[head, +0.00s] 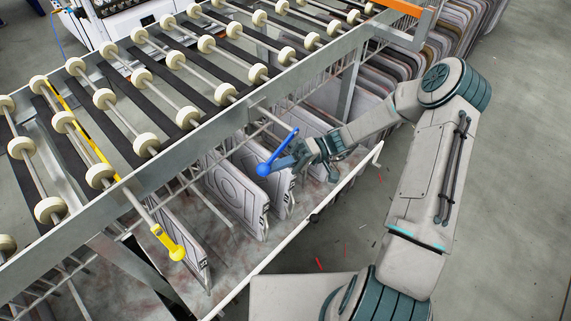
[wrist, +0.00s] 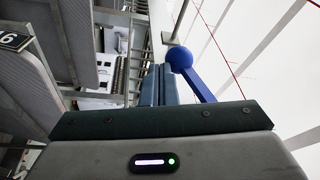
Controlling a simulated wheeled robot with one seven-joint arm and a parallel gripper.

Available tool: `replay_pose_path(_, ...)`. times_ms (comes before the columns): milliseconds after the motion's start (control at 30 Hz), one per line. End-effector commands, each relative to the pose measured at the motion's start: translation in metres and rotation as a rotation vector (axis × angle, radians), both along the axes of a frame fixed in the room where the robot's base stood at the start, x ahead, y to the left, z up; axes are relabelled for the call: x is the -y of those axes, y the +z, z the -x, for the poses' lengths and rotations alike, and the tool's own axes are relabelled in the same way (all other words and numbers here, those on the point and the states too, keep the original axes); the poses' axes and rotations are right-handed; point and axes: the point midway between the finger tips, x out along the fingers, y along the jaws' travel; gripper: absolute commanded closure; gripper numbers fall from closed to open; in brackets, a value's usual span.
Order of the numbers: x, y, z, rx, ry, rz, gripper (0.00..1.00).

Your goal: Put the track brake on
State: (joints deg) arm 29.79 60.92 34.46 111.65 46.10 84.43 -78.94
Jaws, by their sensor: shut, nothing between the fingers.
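A blue lever (head: 280,152) with a round ball knob sits at the side of the roller frame in the head view. Its ball and bar also show in the wrist view (wrist: 180,58). My gripper (head: 279,163) is right beside the blue lever, fingers pointing left toward its ball. In the wrist view the fingers (wrist: 159,84) are together and empty, with the ball just right of their tips; I cannot tell whether they touch. A yellow handle (head: 168,242) hangs on a rod from the frame at the lower left, apart from my gripper. No label shows which one is the track brake.
The roller track (head: 150,85) with cream wheels fills the upper left. Grey panels (head: 232,190) stand upright in a rack below it, close to my gripper. More panels (head: 400,75) stand at the back. Floor at the right is clear.

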Motion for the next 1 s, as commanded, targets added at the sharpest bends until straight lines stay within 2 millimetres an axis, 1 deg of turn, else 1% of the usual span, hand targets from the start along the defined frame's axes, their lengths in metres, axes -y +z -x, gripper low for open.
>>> replay_pose_path(300, -0.0048, 0.0068, 0.0050, -0.071, 0.000, -0.071, 1.00)
replay_pose_path(800, -0.0078, 0.0102, 0.0064, -0.081, 0.006, -0.085, 1.00)
replay_pose_path(900, -0.0079, 0.0089, 0.0060, -0.080, 0.007, -0.085, 1.00)
replay_pose_path(1000, -0.0070, 0.0022, 0.0040, -0.080, 0.007, -0.085, 1.00)
